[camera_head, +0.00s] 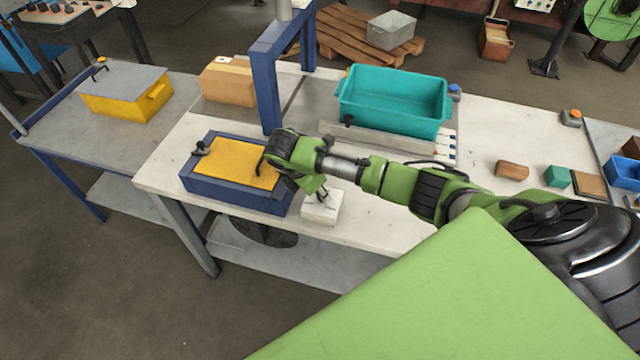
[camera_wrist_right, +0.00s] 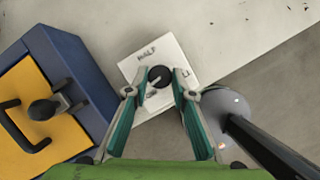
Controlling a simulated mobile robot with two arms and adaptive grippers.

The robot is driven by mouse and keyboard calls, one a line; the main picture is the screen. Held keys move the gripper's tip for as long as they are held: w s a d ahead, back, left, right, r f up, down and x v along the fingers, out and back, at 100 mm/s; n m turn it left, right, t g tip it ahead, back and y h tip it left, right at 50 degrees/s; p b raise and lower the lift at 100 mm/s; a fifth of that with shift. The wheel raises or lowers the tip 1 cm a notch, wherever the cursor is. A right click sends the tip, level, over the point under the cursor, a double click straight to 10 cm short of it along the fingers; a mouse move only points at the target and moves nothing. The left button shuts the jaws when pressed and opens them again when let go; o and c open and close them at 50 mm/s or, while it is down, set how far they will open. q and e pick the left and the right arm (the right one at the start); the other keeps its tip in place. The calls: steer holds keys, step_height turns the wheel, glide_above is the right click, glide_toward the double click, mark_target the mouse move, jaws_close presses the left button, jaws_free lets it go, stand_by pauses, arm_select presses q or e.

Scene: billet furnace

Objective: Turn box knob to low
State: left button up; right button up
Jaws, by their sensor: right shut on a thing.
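The white box (camera_head: 321,211) stands near the front edge of the white bench, right of the blue box with the yellow lid. In the right wrist view its pale top (camera_wrist_right: 134,67) carries a round dark knob (camera_wrist_right: 159,74). A label reading "HALF" is above the knob; one starting with "L" is to its right, partly covered by a finger. A light mark shows on the knob, but its exact direction is hard to tell. My right gripper (camera_wrist_right: 159,82) reaches down over the box, its teal fingers shut on the knob from both sides. My left gripper is not in view.
The blue box with a yellow lid and black handle (camera_head: 238,163) stands close left of the white box. A blue frame post (camera_head: 268,90) and a teal bin (camera_head: 392,98) are behind. A dark round disc (camera_wrist_right: 226,112) lies below the bench edge.

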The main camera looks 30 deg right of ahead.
steer(key=o, duration=1.1)
steer(key=v, duration=1.2)
steer(key=shift+a+f, duration=0.15)
